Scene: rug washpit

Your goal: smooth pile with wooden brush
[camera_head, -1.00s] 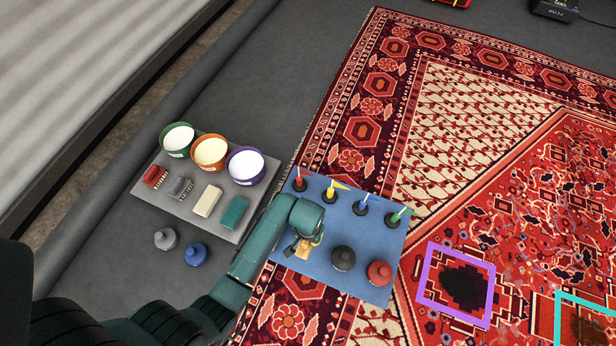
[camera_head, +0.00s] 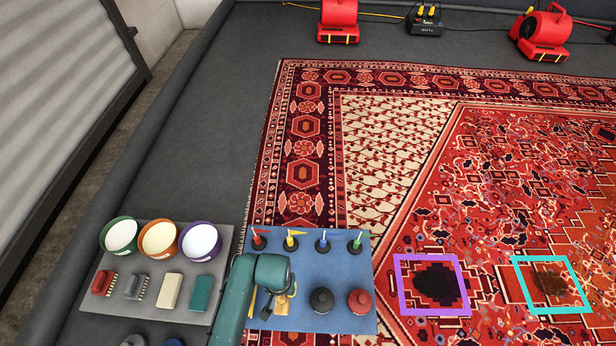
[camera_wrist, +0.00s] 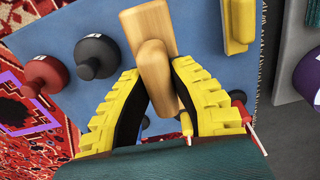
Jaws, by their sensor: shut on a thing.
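The wooden brush (camera_wrist: 148,28) is a pale wood piece with a block head and a rounded handle. My gripper (camera_wrist: 157,78) has yellow fingers with black pads, shut around its handle in the wrist view. In the head view my gripper (camera_head: 275,297) is over the blue mat (camera_head: 345,270), with a little of the wood (camera_head: 281,308) showing beside it. I cannot tell whether the brush still touches the mat; its bristles are hidden. The patterned red rug (camera_head: 470,180) lies right of the mat, with a dark patch (camera_head: 436,285) inside a purple outline and a brown patch (camera_head: 549,283) inside a cyan outline.
A grey board (camera_head: 195,318) at left holds three bowls and several blocks. Red blowers (camera_head: 340,22) stand at the back. The rug's middle is clear.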

